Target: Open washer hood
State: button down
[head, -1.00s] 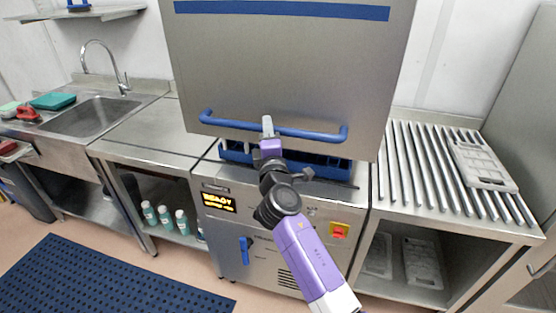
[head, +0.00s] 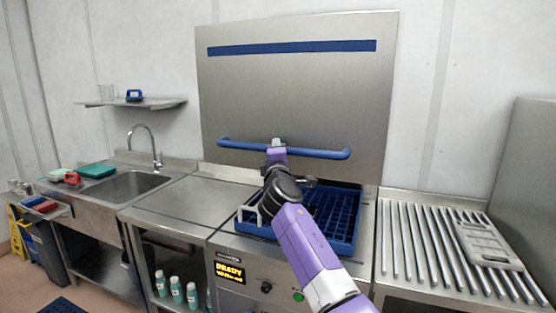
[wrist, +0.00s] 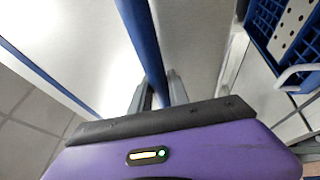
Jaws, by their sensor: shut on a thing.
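The washer hood (head: 300,98) is a large steel box with a blue stripe near its top, raised above the washer's bed. Its blue bar handle (head: 315,154) runs along the lower front edge. My gripper (head: 277,146) is shut on the handle, left of its middle. In the wrist view the blue handle (wrist: 143,40) passes between the jaws of my gripper (wrist: 160,92). Below the hood, a blue rack (head: 338,225) with a pale piece at its left shows in the open gap. The washer's display (head: 229,272) reads READY.
A steel counter and sink (head: 125,185) stand at the left, with a wall shelf (head: 130,102) above. At the right is a roller table (head: 415,240) bearing a grey mould plate (head: 482,245). Several bottles (head: 176,290) stand under the left counter.

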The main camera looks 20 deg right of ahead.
jog(key=shift+r, duration=0.1)
jog(key=c, duration=1.3)
grip_release()
jog(key=shift+o, duration=0.2)
jog(key=shift+s, duration=0.15)
jog(key=v, duration=0.7)
jog(key=shift+s, duration=0.25)
jog(key=shift+a, duration=0.15)
